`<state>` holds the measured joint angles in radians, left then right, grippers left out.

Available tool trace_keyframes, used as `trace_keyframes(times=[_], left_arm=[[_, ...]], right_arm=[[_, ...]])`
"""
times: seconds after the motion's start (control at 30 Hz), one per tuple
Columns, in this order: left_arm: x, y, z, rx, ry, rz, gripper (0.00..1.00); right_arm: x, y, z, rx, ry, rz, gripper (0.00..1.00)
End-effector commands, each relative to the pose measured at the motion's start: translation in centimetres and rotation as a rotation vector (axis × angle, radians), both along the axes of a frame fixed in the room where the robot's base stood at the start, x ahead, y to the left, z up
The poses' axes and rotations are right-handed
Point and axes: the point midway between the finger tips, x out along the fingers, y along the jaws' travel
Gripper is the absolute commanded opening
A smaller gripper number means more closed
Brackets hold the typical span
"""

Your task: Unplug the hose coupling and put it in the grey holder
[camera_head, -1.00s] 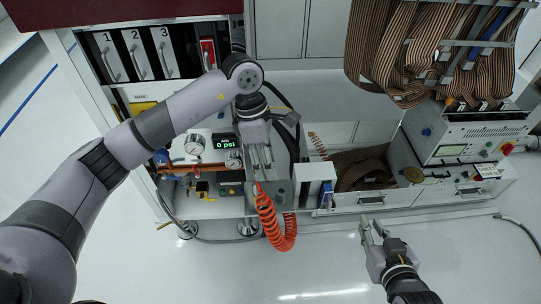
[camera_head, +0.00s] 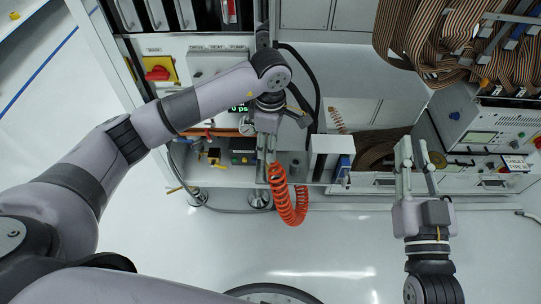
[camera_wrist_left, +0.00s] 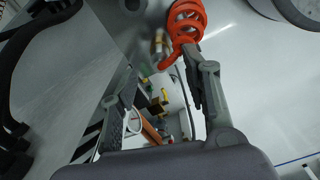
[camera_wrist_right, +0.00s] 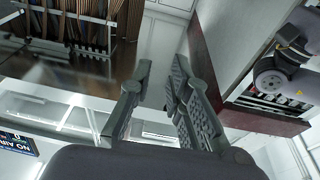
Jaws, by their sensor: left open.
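An orange coiled hose (camera_head: 287,203) hangs at the front of the bench, its upper end at my left gripper (camera_head: 267,157). My left gripper points down there and its fingers are apart. In the left wrist view the orange coil (camera_wrist_left: 183,22) lies just past one fingertip. The coupling at the hose end is not clearly visible; the gripper covers that spot in the head view. My right gripper (camera_head: 414,148) is empty, with its fingers apart, in front of the cabinets on the right; it also shows in the right wrist view (camera_wrist_right: 161,68). I cannot identify the grey holder with certainty.
A white box (camera_head: 331,145) with a blue item stands right of the hose. The bench carries a red-and-yellow switch (camera_head: 158,73) and a green psi display (camera_head: 238,108). A grey instrument (camera_head: 478,125) stands at the right. The floor in front is clear.

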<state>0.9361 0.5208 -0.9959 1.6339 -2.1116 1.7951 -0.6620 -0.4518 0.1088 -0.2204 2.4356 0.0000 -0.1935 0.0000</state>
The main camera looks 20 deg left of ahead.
Motion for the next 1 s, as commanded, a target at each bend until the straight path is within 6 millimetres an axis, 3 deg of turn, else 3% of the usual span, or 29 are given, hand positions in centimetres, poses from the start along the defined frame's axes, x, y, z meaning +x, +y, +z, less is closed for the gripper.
trace_keyframes(times=[0.2, 0.4, 0.83, 1.0], left_arm=[[-0.1, 0.0, -3.2, -0.001, 0.003, 0.002, 0.43], [0.0, 0.0, -4.6, -0.002, 0.001, 0.001, 0.43], [0.0, 0.0, -5.0, -0.001, 0.000, 0.001, 0.43], [0.0, 0.0, -5.0, -0.001, 0.000, 0.001, 0.32]], right_arm=[[-1.0, 0.3, 3.3, 0.053, -0.194, 0.012, 0.17], [-2.0, 0.3, 5.3, 0.086, -0.307, 0.018, 0.17], [-2.4, 0.2, 6.0, 0.096, -0.347, 0.020, 0.17], [-2.4, 0.3, 6.0, 0.096, -0.346, 0.020, 0.17]])
